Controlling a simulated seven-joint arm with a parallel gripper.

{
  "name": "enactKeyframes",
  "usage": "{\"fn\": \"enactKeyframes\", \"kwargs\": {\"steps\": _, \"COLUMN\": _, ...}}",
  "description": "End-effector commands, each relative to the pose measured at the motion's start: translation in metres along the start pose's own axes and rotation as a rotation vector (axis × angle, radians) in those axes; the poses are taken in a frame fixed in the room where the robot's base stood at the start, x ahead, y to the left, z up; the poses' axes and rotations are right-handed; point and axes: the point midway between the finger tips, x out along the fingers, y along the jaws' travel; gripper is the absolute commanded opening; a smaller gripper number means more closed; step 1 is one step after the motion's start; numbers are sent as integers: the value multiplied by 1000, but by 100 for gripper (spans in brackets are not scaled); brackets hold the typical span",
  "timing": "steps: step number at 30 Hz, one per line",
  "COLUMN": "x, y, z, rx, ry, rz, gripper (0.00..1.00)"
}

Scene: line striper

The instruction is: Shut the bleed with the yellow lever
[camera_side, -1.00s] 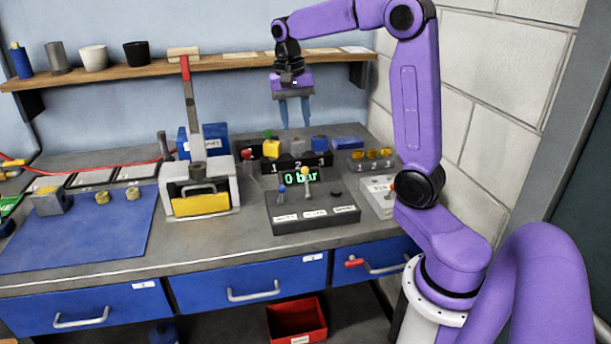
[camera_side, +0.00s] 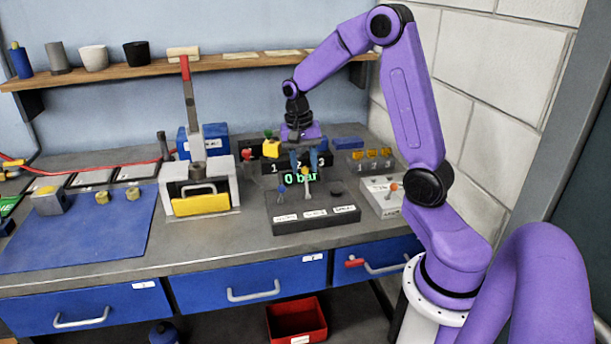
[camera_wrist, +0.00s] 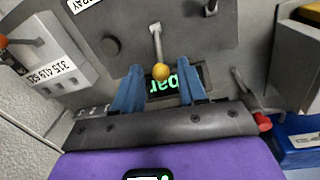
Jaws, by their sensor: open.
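The yellow lever (camera_wrist: 160,72) is a thin grey stem with a yellow ball on its end. In the wrist view the ball lies between the two blue fingers of my gripper (camera_wrist: 160,88), with a gap on each side. In the side view the lever (camera_side: 306,180) stands on the dark control box (camera_side: 290,226), and my open gripper (camera_side: 303,160) is right above it. The green readout (camera_side: 300,177) reads 0 bar and is partly covered by the fingers in the wrist view.
A grey box with an orange knob (camera_side: 388,192) is further right. A press with a red-handled lever (camera_side: 190,110) stands to the left.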

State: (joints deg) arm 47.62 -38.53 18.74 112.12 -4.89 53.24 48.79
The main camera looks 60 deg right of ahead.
Motion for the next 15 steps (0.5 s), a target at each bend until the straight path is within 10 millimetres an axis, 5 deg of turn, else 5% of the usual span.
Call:
{"fn": "enactKeyframes", "kwargs": {"steps": 6, "x": 30, "y": 0, "z": 0, "rx": -2, "ry": -1, "rz": 2, "gripper": 41}}
{"fn": "enactKeyframes", "kwargs": {"steps": 15, "x": 40, "y": 0, "z": 0, "rx": -1, "ry": 0, "rz": 0, "gripper": 41}}
